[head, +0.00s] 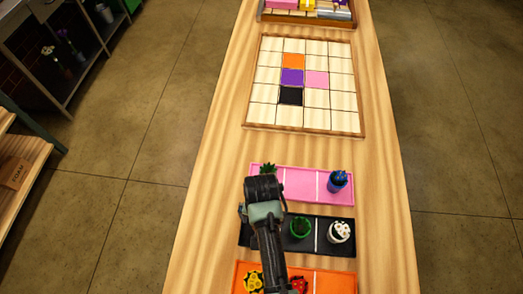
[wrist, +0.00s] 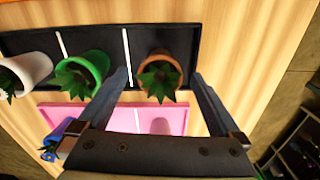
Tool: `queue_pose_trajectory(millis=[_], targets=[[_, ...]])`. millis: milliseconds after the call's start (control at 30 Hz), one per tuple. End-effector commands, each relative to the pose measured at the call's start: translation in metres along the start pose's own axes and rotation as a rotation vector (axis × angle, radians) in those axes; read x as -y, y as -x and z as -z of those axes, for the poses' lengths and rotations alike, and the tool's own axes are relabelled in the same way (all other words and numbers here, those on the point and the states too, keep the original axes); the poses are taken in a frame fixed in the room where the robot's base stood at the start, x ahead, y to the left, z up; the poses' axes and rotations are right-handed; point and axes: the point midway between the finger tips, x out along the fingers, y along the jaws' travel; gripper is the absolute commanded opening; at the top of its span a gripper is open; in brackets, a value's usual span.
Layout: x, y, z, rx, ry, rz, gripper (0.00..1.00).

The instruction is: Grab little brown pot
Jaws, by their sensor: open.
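The little brown pot (wrist: 163,66) holds a spiky green plant. In the wrist view it is in the right end compartment of the black tray (wrist: 110,40). My gripper (wrist: 160,76) is open and empty, its two fingers reaching to either side of the pot, with gaps between them and it. I cannot tell how far above the tray the fingertips are. In the head view my arm covers the brown pot at the left end of the black tray (head: 249,235).
A green pot (head: 300,228) and a white pot (head: 340,232) share the black tray. The pink tray (head: 300,184) with a blue pot (head: 338,182) is behind, the orange tray (head: 335,282) in front. A grid board (head: 262,115) with coloured squares lies farther back.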

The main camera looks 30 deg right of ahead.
Motion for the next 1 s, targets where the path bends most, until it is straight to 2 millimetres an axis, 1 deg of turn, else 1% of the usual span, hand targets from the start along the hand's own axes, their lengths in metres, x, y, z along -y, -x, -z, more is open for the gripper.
queue_pose_trajectory(millis=[100,167,200,567,600,667,1000], targets=[[0.0001,0.0002,0.0002,0.000,0.000,0.000,1.00],[0.0000,0.0003,0.0002,0.000,0.000,0.000,0.89],[0.0000,0.0003,0.0001,0.000,0.000,0.000,0.82],[0.0000,0.0005,0.0001,0.000,0.000,0.000,0.17],[0.0000,0.0005,0.0002,0.000,0.000,0.000,0.10],[0.0000,0.0006,0.0001,0.000,0.000,0.000,0.00],[0.0003,0.0039,0.0010,-0.002,0.000,0.001,0.00]])
